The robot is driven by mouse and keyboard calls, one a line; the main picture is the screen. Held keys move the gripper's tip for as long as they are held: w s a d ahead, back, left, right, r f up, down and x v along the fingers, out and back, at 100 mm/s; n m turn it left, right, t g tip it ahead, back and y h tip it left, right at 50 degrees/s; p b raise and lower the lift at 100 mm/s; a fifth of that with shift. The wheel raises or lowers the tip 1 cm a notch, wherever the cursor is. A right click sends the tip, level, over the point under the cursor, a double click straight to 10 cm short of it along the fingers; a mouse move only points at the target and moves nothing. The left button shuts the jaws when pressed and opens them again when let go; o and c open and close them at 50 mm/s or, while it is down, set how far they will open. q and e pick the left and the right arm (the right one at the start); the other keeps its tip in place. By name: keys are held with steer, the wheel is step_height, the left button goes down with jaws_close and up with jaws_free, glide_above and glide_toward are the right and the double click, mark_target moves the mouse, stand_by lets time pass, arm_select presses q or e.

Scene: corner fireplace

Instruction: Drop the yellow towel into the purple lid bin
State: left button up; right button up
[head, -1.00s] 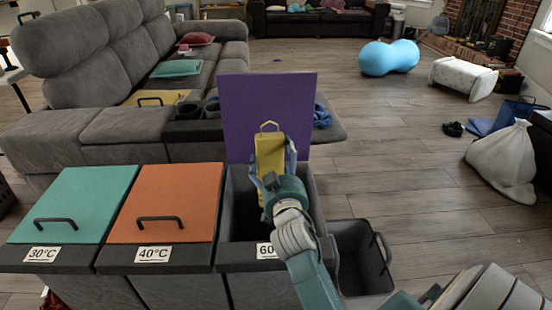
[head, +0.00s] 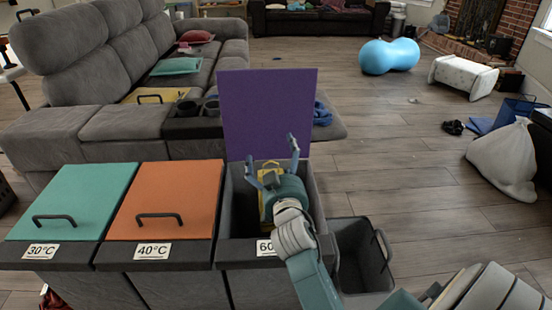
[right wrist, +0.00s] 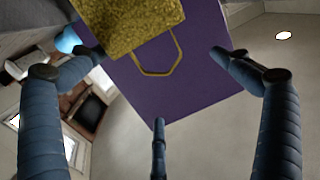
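The yellow towel (head: 268,168) has a hanging loop. In the head view it is partly hidden behind my right gripper (head: 272,160), over the open mouth of the bin (head: 239,208) with the raised purple lid (head: 270,110). The right fingers are spread. In the right wrist view, the towel (right wrist: 135,22) is at the top, apart from the fingertips of the right gripper (right wrist: 150,80), with the purple lid (right wrist: 185,80) behind it. I cannot tell whether the towel touches the bin's inside. My left gripper is not in view.
Closed bins with a teal lid (head: 80,190) and an orange lid (head: 185,185) stand left of the open bin. A dark open basket (head: 360,260) stands at its right. A grey sofa (head: 110,60) is behind.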

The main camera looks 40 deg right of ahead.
step_height(320, 180, up, 10)
stand_by(0.6)
